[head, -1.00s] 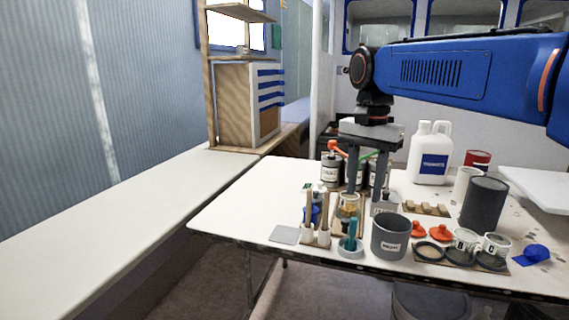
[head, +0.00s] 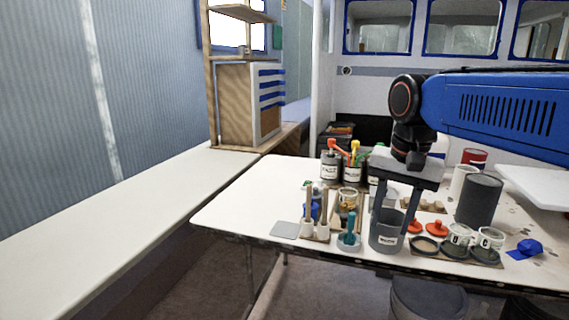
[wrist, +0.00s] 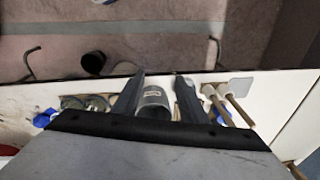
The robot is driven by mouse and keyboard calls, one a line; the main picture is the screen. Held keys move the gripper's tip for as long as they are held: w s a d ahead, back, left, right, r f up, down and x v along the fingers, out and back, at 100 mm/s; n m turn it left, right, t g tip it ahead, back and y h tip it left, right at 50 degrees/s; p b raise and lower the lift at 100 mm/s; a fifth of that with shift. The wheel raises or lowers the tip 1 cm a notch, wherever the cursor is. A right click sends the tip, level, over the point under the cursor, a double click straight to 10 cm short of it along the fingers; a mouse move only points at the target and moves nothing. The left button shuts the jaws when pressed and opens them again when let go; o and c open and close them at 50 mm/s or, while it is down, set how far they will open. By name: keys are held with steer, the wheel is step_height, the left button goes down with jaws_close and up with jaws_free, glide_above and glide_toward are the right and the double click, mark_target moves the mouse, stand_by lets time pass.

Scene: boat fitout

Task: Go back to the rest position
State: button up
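My gripper (head: 393,215) hangs pointing down over the table, its two fingers apart with no object seen held. In the head view its fingers overlap the grey labelled cup (head: 387,242); how far above or behind it they are I cannot tell. In the wrist view the same cup (wrist: 153,99) shows between the spread fingers of my gripper (wrist: 159,80). The cup stands upright on the white table (head: 258,195).
Left of the cup are a teal-handled tool in a round holder (head: 349,238) and a wooden-handled brush stand (head: 316,228). Right are red-orange knobs (head: 437,228), lidded jars (head: 487,240) and a dark cylinder (head: 479,200). A pale counter (head: 110,210) runs along the left wall.

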steer(key=s+d+f+n+t, duration=0.1)
steer(key=s+d+f+n, duration=0.1)
steer(key=s+f, duration=0.5)
steer(key=s+d+f+n+t, duration=0.2)
steer(key=s+d+f+n, duration=0.1)
steer(key=s+f, duration=0.5)
steer(key=shift+d+f+n, duration=0.3)
steer(key=shift+d+f, duration=0.35)
